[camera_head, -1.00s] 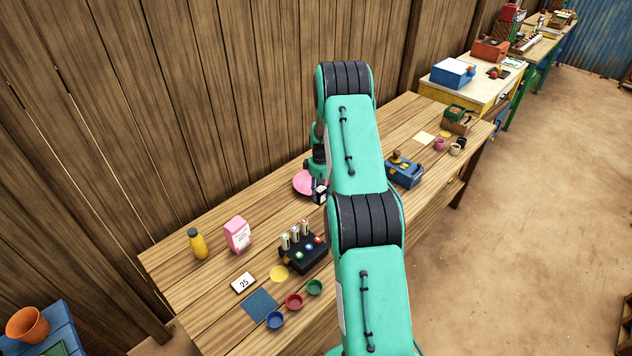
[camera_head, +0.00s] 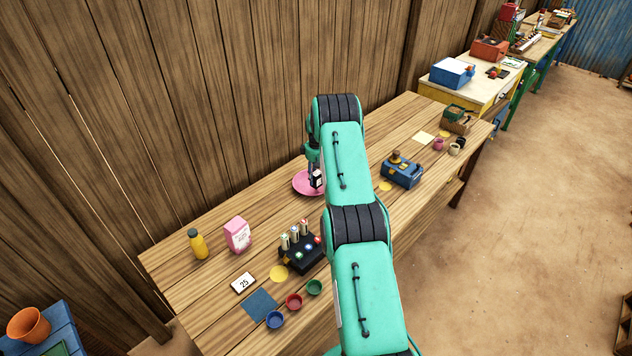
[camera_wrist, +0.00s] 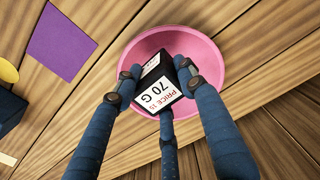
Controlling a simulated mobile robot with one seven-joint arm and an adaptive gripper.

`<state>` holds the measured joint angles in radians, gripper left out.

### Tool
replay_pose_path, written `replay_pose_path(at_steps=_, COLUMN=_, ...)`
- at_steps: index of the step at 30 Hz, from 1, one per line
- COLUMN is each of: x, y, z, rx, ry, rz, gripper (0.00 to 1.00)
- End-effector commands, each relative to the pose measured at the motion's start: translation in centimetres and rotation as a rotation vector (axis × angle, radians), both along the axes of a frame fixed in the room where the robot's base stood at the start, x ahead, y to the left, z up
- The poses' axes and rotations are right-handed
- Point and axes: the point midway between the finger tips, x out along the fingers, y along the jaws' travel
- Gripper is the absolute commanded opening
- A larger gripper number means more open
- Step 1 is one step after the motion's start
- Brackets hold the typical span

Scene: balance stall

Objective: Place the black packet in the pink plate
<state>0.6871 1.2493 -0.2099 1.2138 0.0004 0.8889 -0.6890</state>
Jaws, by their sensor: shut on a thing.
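The black packet (camera_wrist: 183,83) has a white label reading "PRICE IS 70 G". My gripper (camera_wrist: 160,78) is shut on it, with dark blue fingers on either side. The packet is over the pink plate (camera_wrist: 212,61) in the wrist view; I cannot tell whether it touches the plate. In the head view the pink plate (camera_head: 301,188) lies on the wooden table near the back wall, partly hidden by my arm. The packet (camera_head: 316,179) shows there at the plate's right side, below my gripper.
A black box with several upright cylinders (camera_head: 301,252) stands left of my arm. A blue device (camera_head: 402,171) stands to the right. A pink carton (camera_head: 237,235) and a yellow bottle (camera_head: 197,244) stand at the left. A purple square (camera_wrist: 61,43) lies near the plate.

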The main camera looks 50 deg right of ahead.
Motion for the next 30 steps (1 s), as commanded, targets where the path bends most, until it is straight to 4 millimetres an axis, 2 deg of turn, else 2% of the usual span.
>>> replay_pose_path(at_steps=6, x=0.9, y=-0.7, z=-0.1, rx=0.0, ry=0.0, rz=0.0, gripper=0.14)
replay_pose_path(at_steps=19, x=1.0, y=-0.8, z=-0.2, rx=0.0, ry=0.0, rz=0.0, gripper=0.14)
replay_pose_path(at_steps=30, x=0.9, y=-0.7, z=-2.9, rx=0.0, ry=0.0, rz=0.0, gripper=0.14)
